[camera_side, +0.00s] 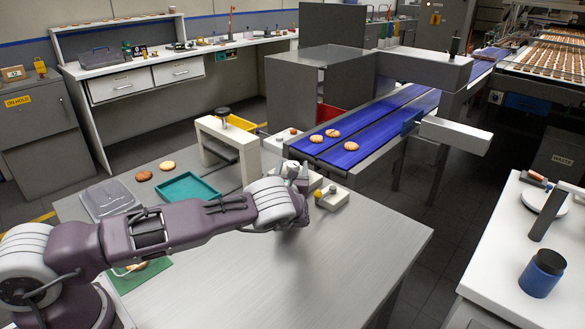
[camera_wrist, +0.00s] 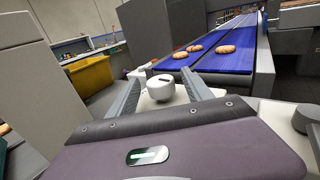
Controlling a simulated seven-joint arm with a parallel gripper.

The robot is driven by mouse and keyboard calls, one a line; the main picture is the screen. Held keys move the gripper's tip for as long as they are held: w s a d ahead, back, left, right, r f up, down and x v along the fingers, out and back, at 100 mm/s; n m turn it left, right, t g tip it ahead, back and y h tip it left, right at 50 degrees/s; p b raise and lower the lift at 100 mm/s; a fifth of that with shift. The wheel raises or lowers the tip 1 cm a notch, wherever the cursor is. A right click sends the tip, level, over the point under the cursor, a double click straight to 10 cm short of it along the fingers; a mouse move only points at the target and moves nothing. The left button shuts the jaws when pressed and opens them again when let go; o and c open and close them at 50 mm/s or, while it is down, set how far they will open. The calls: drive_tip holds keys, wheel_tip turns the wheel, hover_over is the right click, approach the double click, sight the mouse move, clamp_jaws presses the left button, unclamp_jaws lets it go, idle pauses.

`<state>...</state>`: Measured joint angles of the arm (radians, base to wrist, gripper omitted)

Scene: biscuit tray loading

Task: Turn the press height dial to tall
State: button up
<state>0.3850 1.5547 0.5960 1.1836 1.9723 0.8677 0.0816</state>
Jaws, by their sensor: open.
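A white round dial (camera_wrist: 161,91) with a dark slot on its top shows in the wrist view. It stands on a pale base between the two grey fingers of my gripper (camera_wrist: 162,76). The gripper is open, with one finger on each side of the dial; a gap shows at both sides, and I cannot tell any contact. In the side view my gripper (camera_side: 297,176) is over the far side of the grey table, and it hides the dial there. The white press frame (camera_side: 247,152) stands just left of it. I cannot read any height mark.
A teal tray (camera_side: 187,188), a clear lidded box (camera_side: 109,200) and loose biscuits (camera_side: 144,176) lie at the left. A blue conveyor (camera_side: 375,128) carries biscuits behind. The table's front right (camera_side: 340,255) is clear.

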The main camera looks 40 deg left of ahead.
clamp_jaws()
drive_tip(key=shift+s+a+m+t+h, duration=0.1)
drive_tip(key=shift+a+m+t+h, duration=0.1)
drive_tip(key=shift+m+t+h, duration=0.4)
drive_tip(key=shift+s+a+m+t+h, duration=0.15)
drive_tip(key=shift+m+t+h, duration=0.15)
drive_tip(key=shift+m+h, duration=0.45)
drive_tip(key=shift+w+a+r+m+t+h, duration=0.1)
drive_tip(key=shift+m+t+h, duration=0.5)
drive_tip(key=shift+h, duration=0.65)
drive_tip(key=shift+m+h, duration=0.35)
drive_tip(key=shift+h, duration=0.25)
unclamp_jaws()
